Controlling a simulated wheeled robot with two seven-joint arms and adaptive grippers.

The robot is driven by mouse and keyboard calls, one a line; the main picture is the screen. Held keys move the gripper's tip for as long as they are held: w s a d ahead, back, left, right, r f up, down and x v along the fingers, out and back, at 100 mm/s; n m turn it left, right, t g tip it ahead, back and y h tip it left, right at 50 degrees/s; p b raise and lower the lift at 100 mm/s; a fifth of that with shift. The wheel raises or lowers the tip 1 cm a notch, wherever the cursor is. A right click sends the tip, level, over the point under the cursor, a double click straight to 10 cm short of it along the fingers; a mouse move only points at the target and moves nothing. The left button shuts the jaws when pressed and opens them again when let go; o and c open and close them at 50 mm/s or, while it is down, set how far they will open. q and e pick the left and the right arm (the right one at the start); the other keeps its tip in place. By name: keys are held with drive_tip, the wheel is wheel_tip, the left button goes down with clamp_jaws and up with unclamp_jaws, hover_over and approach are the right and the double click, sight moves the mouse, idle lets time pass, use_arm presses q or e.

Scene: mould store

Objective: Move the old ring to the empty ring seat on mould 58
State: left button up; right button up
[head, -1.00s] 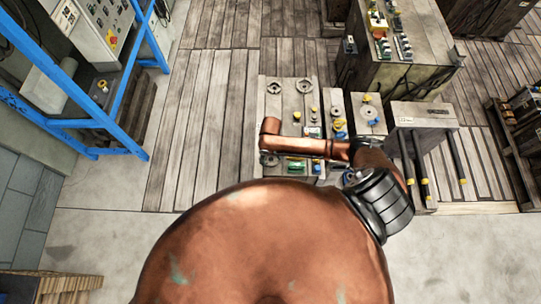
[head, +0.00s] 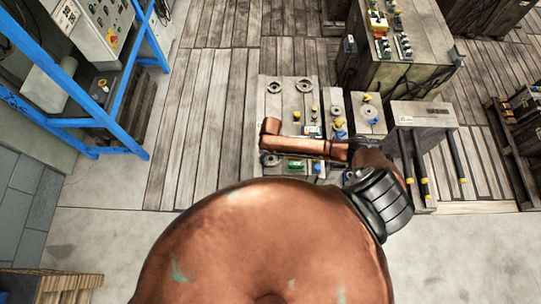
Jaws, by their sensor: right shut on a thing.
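My right arm reaches over the mould blocks, its copper forearm bent leftward. My right gripper (head: 268,148) is at the bent end, low over the front of the left pale mould block (head: 286,108). It is shut on the old ring, but my arm hides the fingertips and the ring. Round ring-like parts (head: 304,86) sit on the block's back edge, and another grey round part (head: 269,160) shows just below the gripper. The number 58 is too small to read, and I cannot tell which seat is empty. My left gripper is out of view.
A narrow block and another block (head: 371,127) with a round part stand to the right, beside a grey block (head: 424,115) with dark, yellow-tipped bars. A large cabinet (head: 405,80) stands behind. A blue frame (head: 125,95) is at left. The plank floor (head: 205,125) between is clear.

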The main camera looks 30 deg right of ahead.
drive_tip(key=shift+f, duration=0.2)
idle(0.6)
drive_tip(key=o, duration=1.8)
wheel_tip(320, 180, up, 12)
